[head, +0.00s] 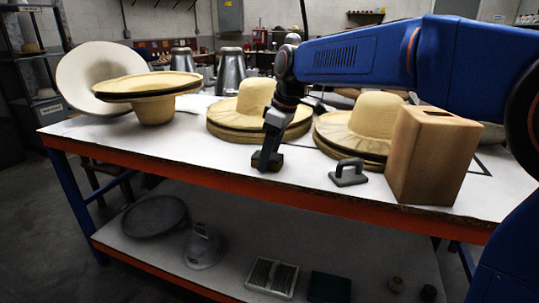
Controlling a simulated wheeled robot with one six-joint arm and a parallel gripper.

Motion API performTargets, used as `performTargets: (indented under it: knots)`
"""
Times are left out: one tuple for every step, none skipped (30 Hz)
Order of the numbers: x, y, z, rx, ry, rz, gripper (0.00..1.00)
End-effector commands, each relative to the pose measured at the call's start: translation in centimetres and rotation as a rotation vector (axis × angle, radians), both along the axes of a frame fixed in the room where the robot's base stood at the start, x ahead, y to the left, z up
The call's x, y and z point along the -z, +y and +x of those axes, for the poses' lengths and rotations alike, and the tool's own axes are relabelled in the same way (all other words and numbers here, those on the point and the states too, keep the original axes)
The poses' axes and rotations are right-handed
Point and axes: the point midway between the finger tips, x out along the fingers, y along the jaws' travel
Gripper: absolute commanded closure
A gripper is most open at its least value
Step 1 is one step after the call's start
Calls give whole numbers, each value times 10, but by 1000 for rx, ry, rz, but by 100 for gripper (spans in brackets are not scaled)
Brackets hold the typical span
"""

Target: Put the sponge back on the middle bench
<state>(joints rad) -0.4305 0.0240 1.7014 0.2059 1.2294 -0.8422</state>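My gripper (268,158) reaches down over the front part of a white-topped bench (225,166) with an orange edge. Its tip is dark and small, close to or at the bench top; I cannot tell whether its fingers are open or hold something. I cannot make out a clear sponge. A dark grey block with a loop handle (348,174) sits on the bench to the right of my gripper, apart from it. Whether the bench is the middle one does not show.
Stacked straw hats (250,109) stand behind my gripper, more (362,125) to its right. A tan wooden box (433,155) stands at the right. Upturned hats (152,97) are at the left. The lower shelf (165,262) holds a dark green block (329,287) and a slotted tray (272,277).

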Motion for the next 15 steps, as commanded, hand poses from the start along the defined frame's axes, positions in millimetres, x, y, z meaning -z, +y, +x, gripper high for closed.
performTargets:
  knots:
    - [0,0,0,0,0,0,40]
    - [0,0,0,0,0,0,40]
    - [-1,0,0,0,0,0,40]
    - [-1,0,0,0,0,0,40]
    - [-3,0,0,0,0,0,40]
    - [-5,-1,0,0,0,0,40]
    - [-8,-1,0,0,-1,1,40]
    - [-11,-2,-1,0,-1,1,40]
    - [-16,-3,-1,1,-2,1,40]
    - [-21,-4,-1,1,-2,1,40]
    - [-26,-6,-2,1,-2,1,40]
    - [-32,-7,-2,1,-3,1,40]
    - [-38,-9,-3,1,-2,1,40]
    - [-44,-10,-3,1,-4,2,40]
    - [-51,-13,-4,1,-2,1,40]
